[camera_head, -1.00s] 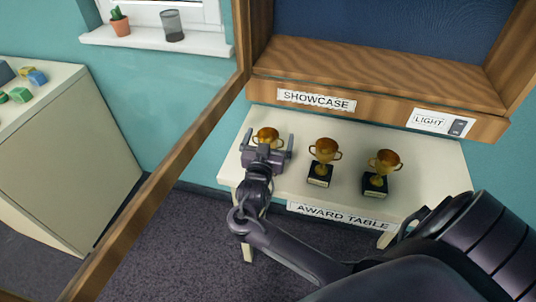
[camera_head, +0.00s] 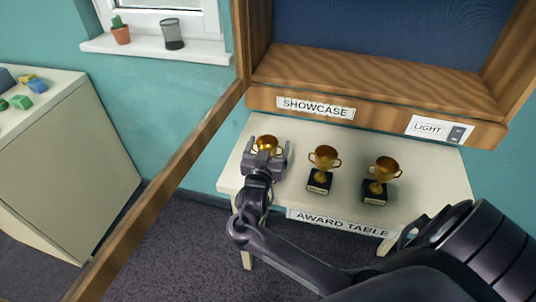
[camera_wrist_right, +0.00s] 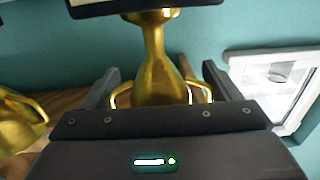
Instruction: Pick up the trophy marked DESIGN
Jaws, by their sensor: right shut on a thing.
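Three gold trophies on black bases are in a row at the white award table (camera_head: 232,172): a left trophy (camera_head: 266,145), a middle trophy (camera_head: 322,160) and a right trophy (camera_head: 382,170). Their name plates are too small to read, and the left one's base is hidden behind my gripper. My right gripper (camera_head: 266,158) is shut on the left trophy, with a finger on each side of it. In the right wrist view this trophy (camera_wrist_right: 157,75) appears upside down between the fingers. I cannot tell whether it has left the table. My left gripper is not in view.
A wooden showcase (camera_head: 380,112) with a label and a light switch (camera_head: 456,133) overhangs the table's back. Its open door frame (camera_head: 165,185) slants across the left. A cream cabinet (camera_head: 75,175) with blocks stands far left. Another trophy (camera_wrist_right: 18,122) shows in the wrist view's left.

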